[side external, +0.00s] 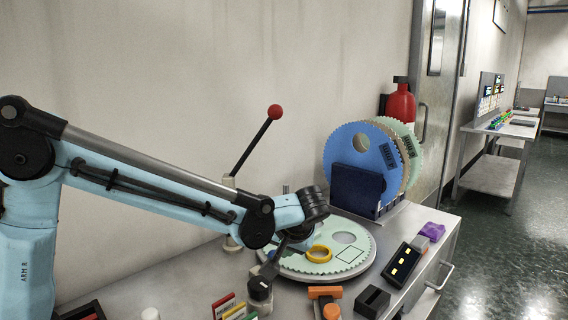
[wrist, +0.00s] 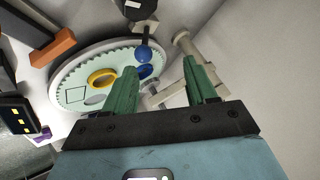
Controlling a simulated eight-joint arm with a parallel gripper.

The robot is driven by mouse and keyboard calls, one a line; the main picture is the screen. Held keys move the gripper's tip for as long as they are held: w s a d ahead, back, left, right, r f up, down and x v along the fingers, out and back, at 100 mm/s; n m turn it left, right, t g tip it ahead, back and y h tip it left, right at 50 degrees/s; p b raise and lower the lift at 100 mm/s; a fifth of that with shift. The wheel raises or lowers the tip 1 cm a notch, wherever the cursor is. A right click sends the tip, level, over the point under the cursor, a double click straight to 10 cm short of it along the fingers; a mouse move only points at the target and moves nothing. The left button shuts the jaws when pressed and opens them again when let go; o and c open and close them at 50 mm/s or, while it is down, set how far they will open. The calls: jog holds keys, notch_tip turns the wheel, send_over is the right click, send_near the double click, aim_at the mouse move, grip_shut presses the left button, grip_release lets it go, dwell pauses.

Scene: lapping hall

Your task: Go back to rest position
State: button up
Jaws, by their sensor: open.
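My gripper (wrist: 162,72) is open in the wrist view, with two green fingers apart and nothing between them. It hangs over the edge of a round plate carrying a pale green toothed disc (side external: 350,240). A yellow ring (side external: 319,254) lies on that disc; it also shows in the wrist view (wrist: 101,78). In the wrist view a blue ball (wrist: 143,54) shows just beyond the fingers. In the side view my fingers cannot be made out clearly below the dark wrist.
A dark blue rack (side external: 353,190) with upright toothed discs stands behind the plate. A lever with a red knob (side external: 275,112) rises near my arm. A black box with yellow squares (side external: 404,264), a purple piece (side external: 431,231) and an orange-handled tool (side external: 325,293) lie at the front right.

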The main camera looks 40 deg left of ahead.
jog(key=s+m+t+h, duration=0.4)
jog(key=s+m+h, duration=0.3)
jog(key=s, duration=0.5)
jog(key=shift+s+f+t+h, duration=0.3)
jog(key=shift+f+h, duration=0.1)
jog(key=shift+h, duration=0.2)
